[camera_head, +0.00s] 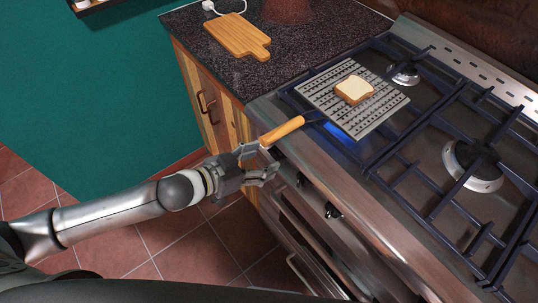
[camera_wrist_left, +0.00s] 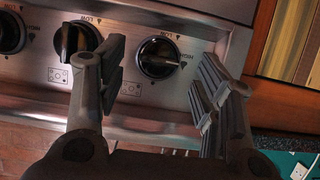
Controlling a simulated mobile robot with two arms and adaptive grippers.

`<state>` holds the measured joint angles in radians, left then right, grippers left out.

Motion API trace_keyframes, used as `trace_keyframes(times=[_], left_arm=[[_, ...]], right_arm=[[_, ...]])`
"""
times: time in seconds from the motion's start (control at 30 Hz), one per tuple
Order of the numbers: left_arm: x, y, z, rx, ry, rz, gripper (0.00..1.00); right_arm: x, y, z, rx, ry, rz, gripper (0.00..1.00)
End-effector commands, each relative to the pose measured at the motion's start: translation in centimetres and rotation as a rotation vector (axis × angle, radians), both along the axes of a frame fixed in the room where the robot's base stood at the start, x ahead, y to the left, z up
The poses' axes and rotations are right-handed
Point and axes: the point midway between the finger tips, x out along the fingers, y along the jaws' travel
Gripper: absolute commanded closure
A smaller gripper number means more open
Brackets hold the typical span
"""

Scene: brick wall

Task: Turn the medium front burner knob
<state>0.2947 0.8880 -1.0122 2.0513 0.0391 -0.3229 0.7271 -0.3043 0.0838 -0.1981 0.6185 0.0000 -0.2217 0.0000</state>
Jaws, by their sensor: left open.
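Several black stove knobs sit on the steel front panel. In the left wrist view, the knob nearest the wooden cabinet (camera_wrist_left: 158,57) has its grip bar roughly level; the middle knob (camera_wrist_left: 78,40) has its bar upright, and another knob (camera_wrist_left: 10,32) shows at the left edge. Small burner icons are beside the knobs; I cannot tell which marks the medium front burner. My left gripper (camera_head: 264,165) is open in front of the panel, also in the left wrist view (camera_wrist_left: 165,88). Its fingers flank the cabinet-side knob, apart from it. My right gripper is not in view.
A grill plate (camera_head: 388,118) with bread (camera_head: 354,90) stands on the stove over a blue glow. Its wooden handle (camera_head: 283,131) sticks out above my left gripper. The oven door handle (camera_head: 300,271) lies below. A cutting board (camera_head: 240,38) is on the counter.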

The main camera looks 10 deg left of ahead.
Motion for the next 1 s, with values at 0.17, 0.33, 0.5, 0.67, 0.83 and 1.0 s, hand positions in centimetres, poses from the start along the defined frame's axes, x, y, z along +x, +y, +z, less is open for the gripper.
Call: trace_keyframes(times=[0.17, 0.33, 0.5, 0.67, 0.83, 1.0], left_arm=[[1.6, -1.6, -0.9, 0.0, -0.001, 0.0, 0.4], [2.2, -2.2, -1.3, 0.001, -0.001, 0.0, 0.4], [2.2, -2.2, -1.3, 0.001, -0.001, 0.0, 0.4], [2.2, -2.2, -1.3, 0.001, -0.001, 0.0, 0.49], [2.2, -2.2, -1.3, 0.001, -0.001, 0.0, 0.71], [2.2, -2.2, -1.3, 0.001, -0.001, 0.0, 0.85]], right_arm=[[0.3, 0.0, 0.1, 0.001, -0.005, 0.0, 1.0], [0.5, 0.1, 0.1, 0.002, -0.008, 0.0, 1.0], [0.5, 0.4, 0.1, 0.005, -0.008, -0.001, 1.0], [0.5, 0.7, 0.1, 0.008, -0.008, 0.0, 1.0], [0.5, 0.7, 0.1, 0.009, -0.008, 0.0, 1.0], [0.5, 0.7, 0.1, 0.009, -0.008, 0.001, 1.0]])
